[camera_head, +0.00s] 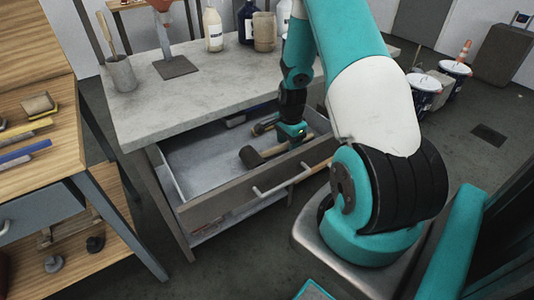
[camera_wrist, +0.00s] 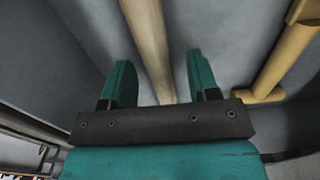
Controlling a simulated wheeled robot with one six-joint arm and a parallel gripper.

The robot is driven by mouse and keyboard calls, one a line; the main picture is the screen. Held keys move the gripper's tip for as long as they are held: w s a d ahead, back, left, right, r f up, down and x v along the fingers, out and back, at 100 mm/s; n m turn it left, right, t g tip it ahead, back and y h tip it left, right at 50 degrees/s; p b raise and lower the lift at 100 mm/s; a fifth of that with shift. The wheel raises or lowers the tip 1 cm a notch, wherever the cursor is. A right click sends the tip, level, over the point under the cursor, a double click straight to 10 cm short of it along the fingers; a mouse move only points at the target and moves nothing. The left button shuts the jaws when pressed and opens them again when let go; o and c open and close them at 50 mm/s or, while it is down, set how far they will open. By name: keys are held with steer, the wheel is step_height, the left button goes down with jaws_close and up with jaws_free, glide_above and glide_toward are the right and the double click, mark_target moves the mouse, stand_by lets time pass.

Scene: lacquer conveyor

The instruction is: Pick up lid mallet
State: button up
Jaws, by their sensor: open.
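The lid mallet (camera_head: 250,157) appears to be the tool with a dark cylindrical head and pale wooden handle, lying in the open drawer (camera_head: 205,165). My gripper (camera_head: 292,134) is down in the drawer over the handle end, away from the head. In the wrist view, a pale wooden handle (camera_wrist: 150,45) runs between the two teal fingers of my open gripper (camera_wrist: 162,80), with gaps on both sides. The mallet head is out of the wrist view. The lower end of the handle is hidden behind the gripper's dark bar.
A second tool (camera_head: 264,125) lies in the drawer behind the mallet; a yellowish tool (camera_wrist: 282,62) lies right of my fingers in the wrist view. The drawer front (camera_head: 230,195) and grey worktop (camera_head: 190,95) bound the space. The drawer's left part is bare.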

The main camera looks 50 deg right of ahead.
steer(key=shift+f, duration=0.25)
steer(key=c, duration=1)
jaws_close()
steer(key=shift+r, duration=0.15)
